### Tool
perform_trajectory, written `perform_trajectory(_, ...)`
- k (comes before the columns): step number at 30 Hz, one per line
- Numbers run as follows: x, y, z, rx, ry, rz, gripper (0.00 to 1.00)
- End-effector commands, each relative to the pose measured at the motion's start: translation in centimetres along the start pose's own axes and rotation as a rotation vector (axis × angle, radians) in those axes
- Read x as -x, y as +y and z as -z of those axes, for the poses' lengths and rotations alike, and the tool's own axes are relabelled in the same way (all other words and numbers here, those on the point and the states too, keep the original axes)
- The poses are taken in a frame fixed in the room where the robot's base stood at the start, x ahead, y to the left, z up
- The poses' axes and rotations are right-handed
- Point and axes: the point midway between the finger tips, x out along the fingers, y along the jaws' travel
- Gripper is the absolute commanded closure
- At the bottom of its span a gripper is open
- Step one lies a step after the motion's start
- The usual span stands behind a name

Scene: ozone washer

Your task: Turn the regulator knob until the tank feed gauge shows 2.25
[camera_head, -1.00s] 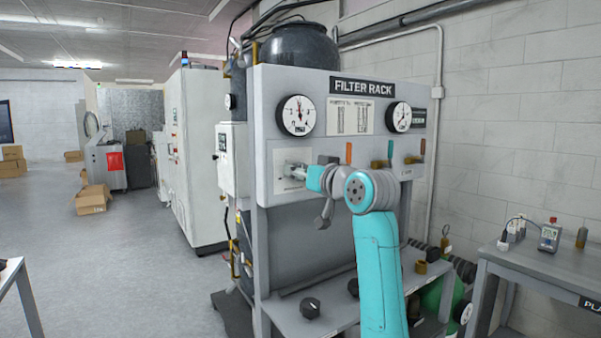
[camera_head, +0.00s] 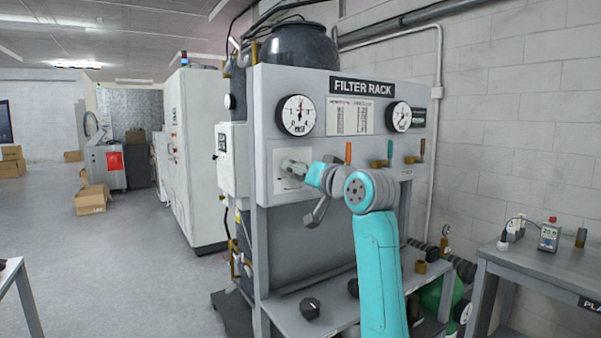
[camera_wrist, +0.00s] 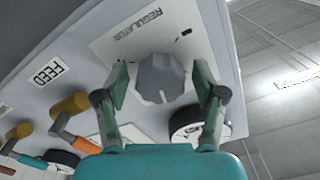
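The grey faceted regulator knob (camera_wrist: 160,78) is on the panel beside the printed word REGULATOR. In the wrist view, my gripper (camera_wrist: 160,68) has one finger on each side of the knob, with a narrow gap showing at both sides. It looks open around the knob and holds nothing else. In the head view, my gripper (camera_head: 306,172) is at the knob plate on the left of the panel and mostly hides the knob. The left round gauge (camera_head: 298,115) has its needle near upright. Its numbers are too small to read, and I cannot tell its label.
A second gauge (camera_head: 398,117) is at the panel's right. Coloured valve levers (camera_head: 388,152) stand right of my gripper, close to my arm. A dark knob (camera_head: 310,308) lies on the lower shelf.

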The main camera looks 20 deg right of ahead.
Motion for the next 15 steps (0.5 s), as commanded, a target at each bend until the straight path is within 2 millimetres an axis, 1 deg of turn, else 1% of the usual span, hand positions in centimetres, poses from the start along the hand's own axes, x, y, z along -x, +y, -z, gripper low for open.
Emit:
perform_trajectory(5, 0.0, 0.0, 0.0, 0.0, 0.0, 0.0, 0.3)
perform_trajectory(8, 0.5, 0.0, 0.0, 0.001, 0.001, 0.0, 0.3)
perform_trajectory(11, 1.6, 0.1, 0.1, 0.001, 0.002, -0.001, 0.3)
perform_trajectory(15, 4.2, 0.1, 0.0, 0.002, 0.003, 0.0, 0.3)
